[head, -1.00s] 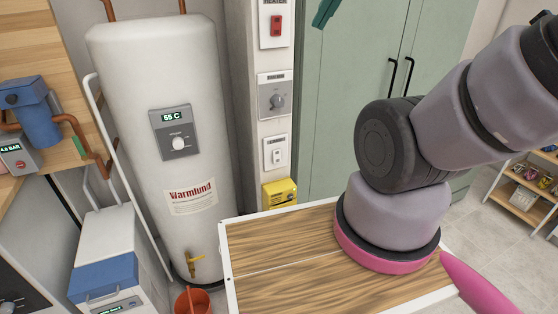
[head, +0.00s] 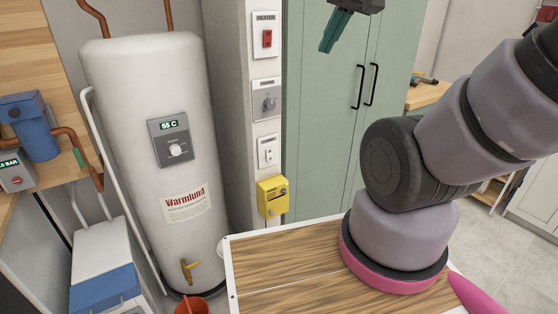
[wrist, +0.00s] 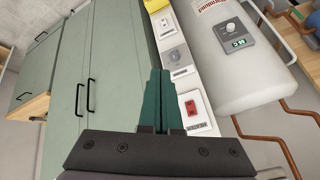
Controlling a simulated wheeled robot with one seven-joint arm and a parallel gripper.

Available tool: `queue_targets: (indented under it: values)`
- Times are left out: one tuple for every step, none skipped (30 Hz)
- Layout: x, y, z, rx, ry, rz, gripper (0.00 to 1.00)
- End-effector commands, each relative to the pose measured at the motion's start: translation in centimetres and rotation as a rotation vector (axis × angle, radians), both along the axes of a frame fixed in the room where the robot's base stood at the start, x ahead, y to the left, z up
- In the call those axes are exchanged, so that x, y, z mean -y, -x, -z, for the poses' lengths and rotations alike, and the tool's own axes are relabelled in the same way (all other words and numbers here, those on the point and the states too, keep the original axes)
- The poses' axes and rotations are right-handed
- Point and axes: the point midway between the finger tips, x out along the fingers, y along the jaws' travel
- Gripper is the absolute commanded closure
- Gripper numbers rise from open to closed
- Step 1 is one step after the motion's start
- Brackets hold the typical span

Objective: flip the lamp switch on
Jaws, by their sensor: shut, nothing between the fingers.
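A white wall plate with a small white switch (head: 267,151) sits low on the narrow pillar; its label is too small to read, and I take it for the lamp switch. I cannot tell its position. It also shows in the wrist view (wrist: 166,25), near the top. My gripper (head: 328,46) has dark green fingers, shut and empty, held in front of the green cabinet, up and to the right of the switch. In the wrist view the closed fingers (wrist: 160,75) overlap the pillar's edge, apart from the white switch.
The same pillar carries a red heater switch (head: 267,39), a grey dial (head: 269,103) and a yellow box (head: 273,197). A white boiler (head: 160,100) stands left, a green cabinet (head: 325,130) right. A wood-topped table (head: 285,265) stands in front, below the pillar.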

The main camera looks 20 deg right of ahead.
Motion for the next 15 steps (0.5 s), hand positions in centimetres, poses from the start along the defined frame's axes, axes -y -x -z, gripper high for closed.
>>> queue_targets:
  values:
    - [0.1,-0.4,0.4,-0.006,0.024,-0.018,1.0]
    - [0.2,-0.6,0.5,-0.007,0.041,-0.029,1.0]
    - [0.4,-1.0,0.8,-0.009,0.063,-0.047,1.0]
    - [0.4,-1.2,1.0,-0.012,0.079,-0.06,1.0]
    - [0.5,-1.5,1.3,-0.014,0.098,-0.076,1.0]
    - [0.7,-1.8,1.6,-0.016,0.123,-0.097,1.0]
    - [0.8,-2.1,1.9,-0.019,0.142,-0.114,1.0]
    - [0.9,-2.4,2.1,-0.022,0.162,-0.131,1.0]
    - [1.0,-2.9,2.5,-0.026,0.189,-0.156,1.0]
    - [1.1,-3.2,2.8,-0.03,0.211,-0.177,1.0]
    - [1.2,-3.5,3.1,-0.032,0.233,-0.199,1.0]
    - [1.3,-4.0,3.6,-0.038,0.264,-0.231,1.0]
    - [1.4,-4.4,4.0,-0.042,0.289,-0.257,1.0]
    - [1.5,-4.8,4.4,-0.046,0.315,-0.286,1.0]
    - [1.7,-5.4,5.0,-0.053,0.353,-0.329,1.0]
